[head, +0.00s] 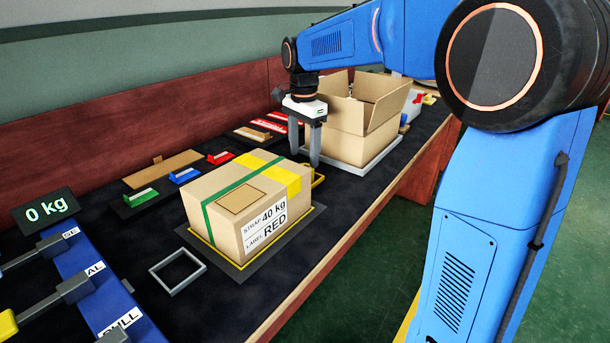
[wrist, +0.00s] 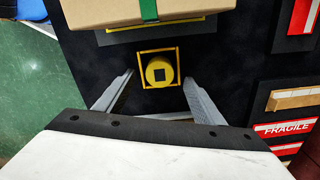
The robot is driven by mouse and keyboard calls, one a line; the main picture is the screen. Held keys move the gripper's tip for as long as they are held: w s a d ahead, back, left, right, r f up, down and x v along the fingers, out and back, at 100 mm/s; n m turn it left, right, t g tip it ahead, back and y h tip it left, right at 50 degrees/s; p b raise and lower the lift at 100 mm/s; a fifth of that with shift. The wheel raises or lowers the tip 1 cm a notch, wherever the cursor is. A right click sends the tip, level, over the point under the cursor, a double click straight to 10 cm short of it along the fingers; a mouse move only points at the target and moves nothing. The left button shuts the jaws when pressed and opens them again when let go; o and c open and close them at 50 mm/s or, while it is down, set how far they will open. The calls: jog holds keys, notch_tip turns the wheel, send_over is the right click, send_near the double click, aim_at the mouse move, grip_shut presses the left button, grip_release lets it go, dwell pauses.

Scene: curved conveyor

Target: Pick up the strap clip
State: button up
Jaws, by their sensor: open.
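A yellow round piece with a dark square on its top (wrist: 159,73), which appears to be the strap clip, sits inside a square yellow frame (wrist: 141,75) on the dark table. In the head view only part of that yellow frame (head: 319,181) shows beside the cardboard box; the round piece is hidden there. My gripper (head: 305,150) points down above this spot, behind the box. In the wrist view its two fingers are apart, one on each side of the frame, and nothing is between them in contact.
The strapped cardboard box (head: 228,214) stands close to my gripper on a dark mat. An open carton (head: 345,132) is just behind it. Red, blue and green pieces (head: 184,176) lie on the left, near a 0 kg display (head: 46,211). An empty grey frame (head: 178,286) lies in front.

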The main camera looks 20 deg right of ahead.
aim_at(305, 164)
jog(key=f, duration=0.5)
jog(key=shift+w+d, duration=0.1)
jog(key=shift+d, duration=0.1)
jog(key=c, duration=1.3)
jog(key=shift+r, duration=0.1)
